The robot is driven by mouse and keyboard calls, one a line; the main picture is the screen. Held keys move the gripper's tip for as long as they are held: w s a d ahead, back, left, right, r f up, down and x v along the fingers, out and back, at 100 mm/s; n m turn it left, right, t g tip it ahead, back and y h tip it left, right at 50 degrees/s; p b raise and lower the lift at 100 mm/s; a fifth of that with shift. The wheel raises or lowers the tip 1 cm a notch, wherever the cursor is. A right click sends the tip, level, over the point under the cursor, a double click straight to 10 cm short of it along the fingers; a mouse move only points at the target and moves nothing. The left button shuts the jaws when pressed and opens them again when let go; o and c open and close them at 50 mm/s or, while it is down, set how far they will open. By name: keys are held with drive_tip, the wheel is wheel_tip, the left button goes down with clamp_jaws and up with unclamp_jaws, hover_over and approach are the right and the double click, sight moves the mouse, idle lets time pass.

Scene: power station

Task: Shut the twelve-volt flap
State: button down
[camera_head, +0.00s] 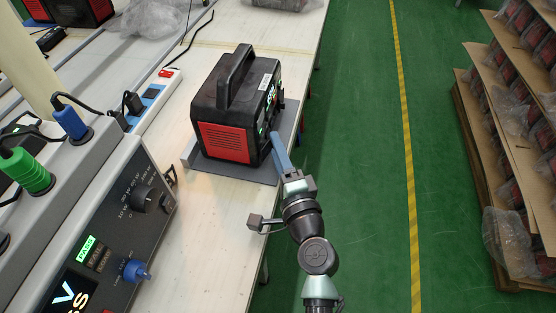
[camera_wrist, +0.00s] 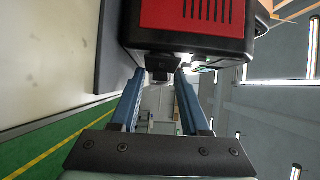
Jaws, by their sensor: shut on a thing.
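The power station (camera_head: 235,100) is a black box with red vented side panels and a top handle. It stands on a grey plate (camera_head: 250,172) on the bench, its front with the lit display facing right. My gripper (camera_head: 275,138) is at the lower part of that front, at the near corner. In the wrist view, the fingers of my gripper (camera_wrist: 161,74) are on either side of a small dark piece, which looks like the twelve-volt flap (camera_wrist: 160,64), sticking out from the front. The red side panel (camera_wrist: 195,14) is above it. The flap's hinge and socket are hidden.
A grey test unit (camera_head: 110,210) with knobs and green and blue plugs stands at the left. A power strip (camera_head: 155,98) with cables lies behind it. The bench edge runs just right of the power station, with open green floor (camera_head: 350,130) beyond.

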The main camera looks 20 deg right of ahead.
drive_tip(key=shift+w+n+y+b, duration=0.25)
drive_tip(key=shift+n+y+b, duration=0.5)
drive_tip(key=shift+y, duration=0.35)
drive_tip(key=shift+r, duration=0.1)
drive_tip(key=c, duration=0.8)
unclamp_jaws()
drive_tip(key=shift+o, duration=0.2)
drive_tip(key=shift+s, duration=0.1)
drive_tip(key=shift+s, duration=0.35)
drive_tip(key=s, duration=1.2)
drive_tip(key=shift+d, duration=0.45)
